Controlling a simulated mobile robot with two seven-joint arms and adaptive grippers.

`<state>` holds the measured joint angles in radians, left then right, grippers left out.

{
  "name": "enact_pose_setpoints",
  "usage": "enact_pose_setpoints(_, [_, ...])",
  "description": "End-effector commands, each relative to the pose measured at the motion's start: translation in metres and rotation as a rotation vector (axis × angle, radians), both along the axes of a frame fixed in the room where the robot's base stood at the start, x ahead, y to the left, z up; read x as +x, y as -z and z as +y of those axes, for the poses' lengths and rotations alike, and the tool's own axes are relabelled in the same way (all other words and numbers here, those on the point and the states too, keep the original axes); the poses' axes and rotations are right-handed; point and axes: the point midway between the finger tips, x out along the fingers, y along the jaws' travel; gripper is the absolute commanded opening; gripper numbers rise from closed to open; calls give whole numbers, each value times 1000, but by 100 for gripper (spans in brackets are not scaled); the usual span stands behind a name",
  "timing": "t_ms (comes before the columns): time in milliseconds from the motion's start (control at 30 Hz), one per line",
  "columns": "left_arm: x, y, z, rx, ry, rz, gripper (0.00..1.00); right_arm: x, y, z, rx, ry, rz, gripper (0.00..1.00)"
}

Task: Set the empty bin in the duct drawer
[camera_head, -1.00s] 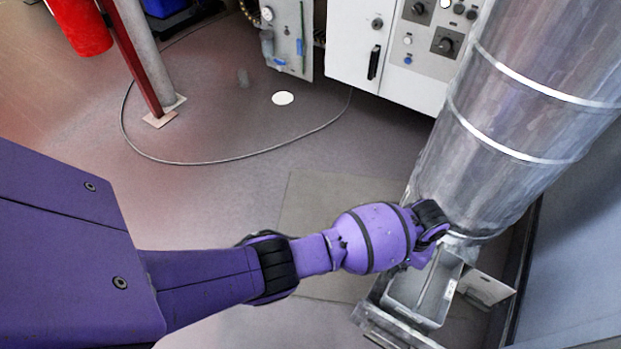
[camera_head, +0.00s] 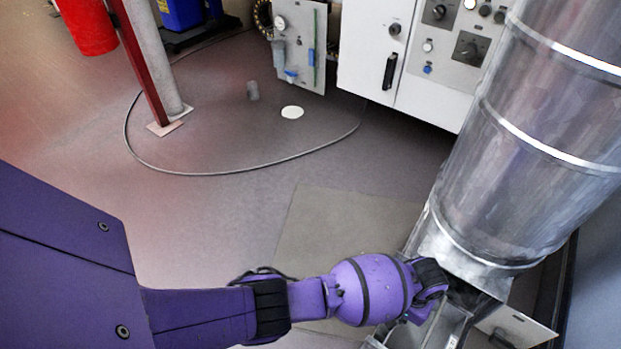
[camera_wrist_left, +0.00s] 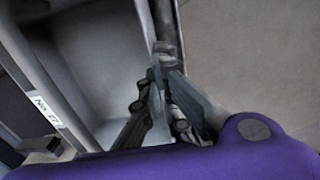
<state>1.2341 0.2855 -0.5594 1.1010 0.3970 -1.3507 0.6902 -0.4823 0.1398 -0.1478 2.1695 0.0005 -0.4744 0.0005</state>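The grey metal bin (camera_head: 445,327), open at the top, is at the lower right of the head view, just below the duct (camera_head: 530,150). Its lower part is cut off by the picture edge. My left gripper (camera_head: 447,285) is at the bin's upper end, close under the duct. In the left wrist view the gripper's fingers (camera_wrist_left: 160,75) close together on a thin wall, apparently the bin's rim. The bin's grey inside (camera_wrist_left: 100,65) shows left of them, with a "No. 27" label (camera_wrist_left: 48,111) on a nearby edge. I cannot clearly separate bin from drawer. My right gripper is out of view.
A light metal plate (camera_head: 515,326) lies right of the bin. A white control cabinet (camera_head: 410,60) stands behind. A thin cable (camera_head: 200,172) loops on the floor by a post (camera_head: 152,60). A flat mat (camera_head: 340,235) and open floor lie left of the duct.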

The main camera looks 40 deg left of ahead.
Motion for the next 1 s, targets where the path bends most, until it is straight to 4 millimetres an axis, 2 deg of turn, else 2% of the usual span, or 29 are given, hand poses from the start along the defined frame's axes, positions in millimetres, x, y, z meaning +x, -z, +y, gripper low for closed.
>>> enact_pose_setpoints(33, [2, 12, -1, -1, 0, -1, 0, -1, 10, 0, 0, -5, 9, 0])
enact_pose_setpoints(100, [3, 18, -1, -2, 0, -3, 0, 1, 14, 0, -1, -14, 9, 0])
enact_pose_setpoints(300, [3, 16, -1, -2, 0, -5, 0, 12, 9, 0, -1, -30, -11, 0])
enact_pose_setpoints(500, [3, 20, -1, -2, 0, -4, 0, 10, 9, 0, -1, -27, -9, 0])
enact_pose_setpoints(667, [3, 20, -1, -1, 0, -4, 23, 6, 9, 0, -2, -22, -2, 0])
enact_pose_setpoints(1000, [3, 18, -1, -1, 1, -5, 23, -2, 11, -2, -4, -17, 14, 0])
